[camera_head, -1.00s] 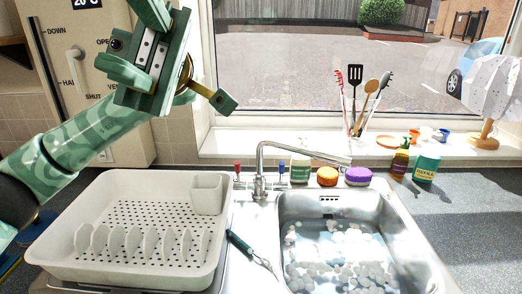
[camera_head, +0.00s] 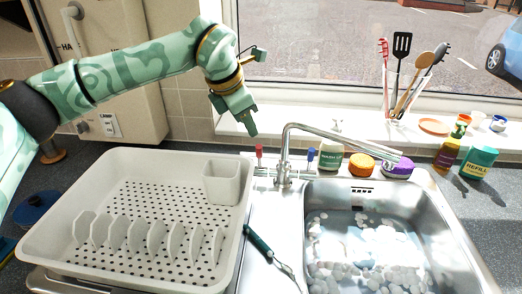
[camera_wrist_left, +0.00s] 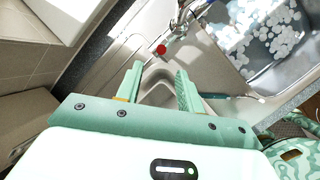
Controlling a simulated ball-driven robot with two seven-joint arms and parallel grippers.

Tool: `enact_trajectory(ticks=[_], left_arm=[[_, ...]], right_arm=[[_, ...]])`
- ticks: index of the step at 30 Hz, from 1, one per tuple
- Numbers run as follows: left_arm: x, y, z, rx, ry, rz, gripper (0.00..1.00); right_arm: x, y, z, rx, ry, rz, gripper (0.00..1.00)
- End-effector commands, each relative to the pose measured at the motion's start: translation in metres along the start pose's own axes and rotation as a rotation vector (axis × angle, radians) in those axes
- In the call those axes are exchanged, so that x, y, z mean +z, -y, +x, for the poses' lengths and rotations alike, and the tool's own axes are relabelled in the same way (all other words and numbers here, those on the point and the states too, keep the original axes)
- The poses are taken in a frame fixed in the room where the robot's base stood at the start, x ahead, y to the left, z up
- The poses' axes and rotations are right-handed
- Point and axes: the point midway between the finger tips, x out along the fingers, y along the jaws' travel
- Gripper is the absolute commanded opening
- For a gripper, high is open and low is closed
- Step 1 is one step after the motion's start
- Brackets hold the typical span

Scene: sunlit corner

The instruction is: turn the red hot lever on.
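The red hot lever (camera_head: 259,152) stands upright on the left side of the chrome tap (camera_head: 284,160), behind the sink. Its round red top (camera_wrist_left: 161,49) also shows in the left wrist view, just beyond the fingertips and between their lines. My left gripper (camera_head: 251,124) points down, above and slightly left of the lever in the head view, apart from it. In the left wrist view the left gripper (camera_wrist_left: 159,70) has its two fingers spread, with nothing between them. My right gripper is in neither view.
The blue lever (camera_head: 310,154) stands right of the tap. A white dish rack (camera_head: 130,165) fills the counter to the left. A green-handled brush (camera_head: 259,243) lies between rack and sink (camera_head: 322,200). Jars, including an orange one (camera_head: 361,164), stand behind the sink, below the windowsill.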

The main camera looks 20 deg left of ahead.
Motion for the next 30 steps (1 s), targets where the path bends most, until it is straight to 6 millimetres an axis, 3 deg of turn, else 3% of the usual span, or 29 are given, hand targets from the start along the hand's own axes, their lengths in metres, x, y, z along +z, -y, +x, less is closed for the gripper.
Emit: enact_trajectory(ticks=[1, 6, 12, 18, 26, 27, 30], left_arm=[[-0.002, 0.001, 0.019, -0.004, -0.004, -0.001, 0.38], [-0.002, 0.002, 0.063, -0.005, -0.005, -0.003, 0.38], [-0.001, 0.002, 0.100, -0.004, -0.003, -0.003, 0.38], [-0.001, 0.001, 0.115, -0.002, -0.001, -0.003, 0.38], [0.000, 0.001, 0.116, -0.002, 0.000, -0.003, 0.38], [0.000, 0.001, 0.116, -0.002, 0.000, -0.003, 0.35], [0.000, 0.001, 0.116, -0.002, 0.000, -0.003, 0.07]], right_arm=[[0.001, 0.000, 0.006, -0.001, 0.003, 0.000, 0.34], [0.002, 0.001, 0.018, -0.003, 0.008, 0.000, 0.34], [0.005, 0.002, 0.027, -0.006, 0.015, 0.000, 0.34], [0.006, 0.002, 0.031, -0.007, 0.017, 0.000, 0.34], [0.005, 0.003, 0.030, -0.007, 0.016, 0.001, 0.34], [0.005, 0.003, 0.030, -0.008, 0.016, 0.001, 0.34], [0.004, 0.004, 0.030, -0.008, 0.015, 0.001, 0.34]])
